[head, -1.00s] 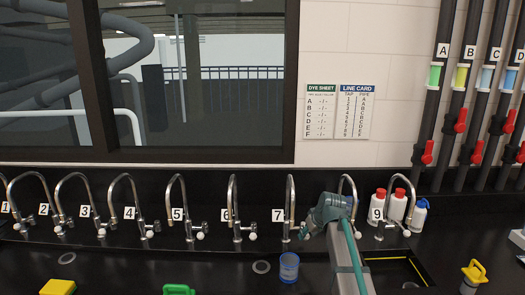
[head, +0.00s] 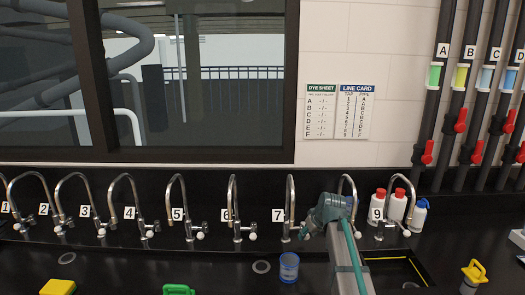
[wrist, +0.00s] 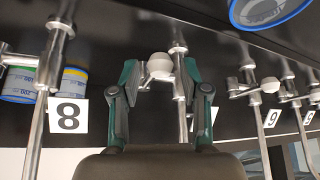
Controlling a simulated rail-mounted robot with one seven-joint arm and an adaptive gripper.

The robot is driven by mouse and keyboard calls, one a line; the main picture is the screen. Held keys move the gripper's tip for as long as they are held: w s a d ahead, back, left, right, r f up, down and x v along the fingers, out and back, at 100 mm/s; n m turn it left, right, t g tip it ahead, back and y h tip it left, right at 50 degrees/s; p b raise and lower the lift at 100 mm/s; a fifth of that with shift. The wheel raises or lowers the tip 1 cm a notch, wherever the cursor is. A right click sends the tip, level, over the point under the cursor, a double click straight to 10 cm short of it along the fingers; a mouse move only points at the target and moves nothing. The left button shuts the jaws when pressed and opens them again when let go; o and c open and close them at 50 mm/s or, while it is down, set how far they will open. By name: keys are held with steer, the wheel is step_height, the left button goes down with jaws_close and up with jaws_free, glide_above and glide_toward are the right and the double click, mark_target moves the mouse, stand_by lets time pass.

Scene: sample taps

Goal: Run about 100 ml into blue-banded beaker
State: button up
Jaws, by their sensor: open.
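A blue-tinted beaker (head: 289,267) stands on the black counter below tap 7 (head: 289,205). In the wrist view, a blue-rimmed vessel, apparently this beaker (wrist: 272,10), is cut off by the top right edge. Its fill level cannot be read. My gripper (head: 306,231) is beside the base of tap 7. In the wrist view, which is upside down, my gripper (wrist: 160,78) is open, with its two fingers on either side of a white tap knob (wrist: 160,66). Whether they touch it I cannot tell. Label 7 (head: 277,215) shows left of the tap.
Tap 8 (head: 345,183) is partly hidden behind my arm. Red-capped bottles (head: 398,205) stand by tap 9. A yellow item (head: 58,287) and a green item (head: 178,290) lie at the front left.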

steer(key=shift+p+v, duration=1.25)
steer(key=shift+v, duration=1.65)
